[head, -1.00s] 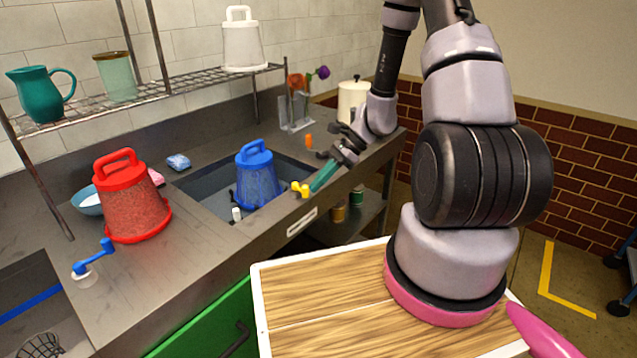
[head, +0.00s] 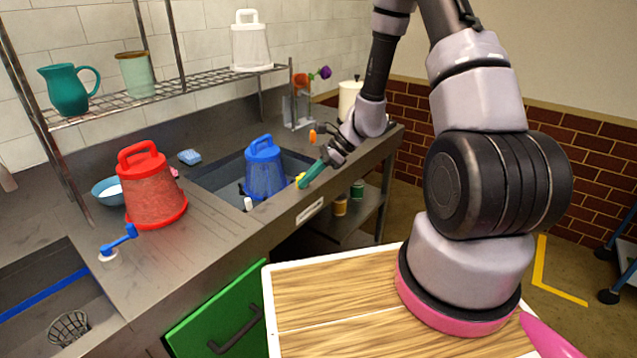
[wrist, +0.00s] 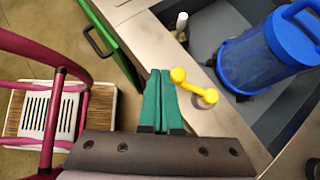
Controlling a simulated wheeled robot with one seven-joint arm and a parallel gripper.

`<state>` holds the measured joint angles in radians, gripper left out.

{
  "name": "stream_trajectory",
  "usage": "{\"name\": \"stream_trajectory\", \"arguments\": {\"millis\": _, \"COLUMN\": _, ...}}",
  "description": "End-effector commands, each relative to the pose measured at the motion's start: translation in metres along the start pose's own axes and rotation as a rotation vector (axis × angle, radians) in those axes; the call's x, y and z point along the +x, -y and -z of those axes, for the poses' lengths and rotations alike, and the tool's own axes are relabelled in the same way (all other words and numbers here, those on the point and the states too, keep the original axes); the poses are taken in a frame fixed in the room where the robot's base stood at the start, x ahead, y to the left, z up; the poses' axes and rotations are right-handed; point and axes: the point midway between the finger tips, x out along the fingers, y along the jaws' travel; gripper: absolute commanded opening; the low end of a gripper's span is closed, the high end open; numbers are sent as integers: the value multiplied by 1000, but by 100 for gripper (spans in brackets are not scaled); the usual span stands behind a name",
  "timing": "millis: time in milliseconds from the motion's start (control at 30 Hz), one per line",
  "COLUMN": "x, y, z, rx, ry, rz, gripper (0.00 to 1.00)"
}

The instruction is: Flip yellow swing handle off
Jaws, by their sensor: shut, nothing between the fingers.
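The yellow swing handle (wrist: 196,88) is a short bar with rounded ends, mounted on the counter's front rim by the right-hand basin. In the wrist view it lies just right of my gripper's fingertips (wrist: 161,74), and one end is very close to them. I cannot tell whether they touch. In the head view the yellow handle (head: 301,180) is mostly hidden behind my teal fingers (head: 311,175). My gripper is shut and empty, with its two fingers together.
A blue lidded bucket (head: 264,172) stands in the basin behind the handle. A red bucket (head: 152,190) and a blue swing handle (head: 119,241) are farther left on the counter. A white spout (wrist: 182,20) stands near the basin edge. A green cabinet door (head: 218,315) is below.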

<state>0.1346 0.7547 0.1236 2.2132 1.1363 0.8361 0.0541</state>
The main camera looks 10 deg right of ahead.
Motion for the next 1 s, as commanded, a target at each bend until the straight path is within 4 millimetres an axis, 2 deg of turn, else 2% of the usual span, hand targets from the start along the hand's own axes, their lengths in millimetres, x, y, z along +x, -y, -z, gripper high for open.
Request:
{"name": "stream_trajectory", "arguments": {"millis": 233, "x": 8, "y": 3, "z": -8, "rx": -2, "ry": 0, "rz": -2, "gripper": 0}}
{"name": "stream_trajectory", "arguments": {"millis": 1000, "x": 8, "y": 3, "z": -8, "rx": -2, "ry": 0, "rz": -2, "gripper": 0}}
